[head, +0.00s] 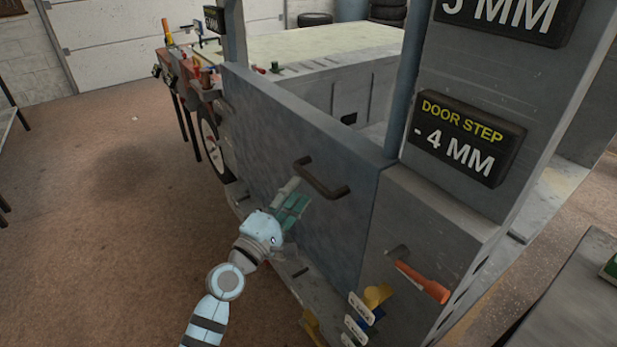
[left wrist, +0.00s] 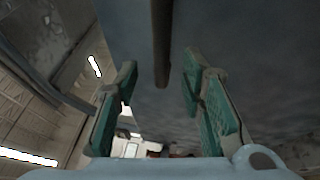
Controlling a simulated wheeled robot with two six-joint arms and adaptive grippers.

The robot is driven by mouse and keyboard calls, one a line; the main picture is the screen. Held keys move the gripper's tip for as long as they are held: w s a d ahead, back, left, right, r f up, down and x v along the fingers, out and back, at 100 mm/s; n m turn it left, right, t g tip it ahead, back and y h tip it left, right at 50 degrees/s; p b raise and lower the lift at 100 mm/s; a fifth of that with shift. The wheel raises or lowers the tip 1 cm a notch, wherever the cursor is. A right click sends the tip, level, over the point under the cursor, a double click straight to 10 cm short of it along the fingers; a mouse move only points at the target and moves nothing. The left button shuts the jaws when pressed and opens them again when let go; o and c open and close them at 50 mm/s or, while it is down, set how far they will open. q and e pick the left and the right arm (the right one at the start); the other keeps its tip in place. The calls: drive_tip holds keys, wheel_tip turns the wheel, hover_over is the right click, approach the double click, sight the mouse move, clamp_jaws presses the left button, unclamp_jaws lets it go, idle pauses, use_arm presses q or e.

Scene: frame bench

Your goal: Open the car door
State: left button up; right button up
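The car door (head: 285,150) is a flat blue-grey panel in the frame, and it looks closed, flush with the grey pillar. Its dark bar handle (head: 323,179) sits near the upper right of the panel. My left gripper (head: 293,200), with green finger pads, is just left of and below the handle. In the left wrist view the gripper (left wrist: 161,66) is open, and the handle (left wrist: 162,45) shows between the two fingers' lines, touching neither. The exact gap in depth is unclear. My right gripper is not in view.
A pillar right of the door carries a "DOOR STEP -4 MM" sign (head: 463,138). An orange-handled tool (head: 423,281) and yellow tagged items (head: 376,296) are low on the right. A tool-covered bench part (head: 190,72) is at the far left. The brown floor (head: 110,210) at left is clear.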

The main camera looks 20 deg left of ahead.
sight(308, 178)
use_arm(q)
drive_tip(key=x, duration=0.6)
drive_tip(key=shift+f, duration=0.1)
clamp_jaws()
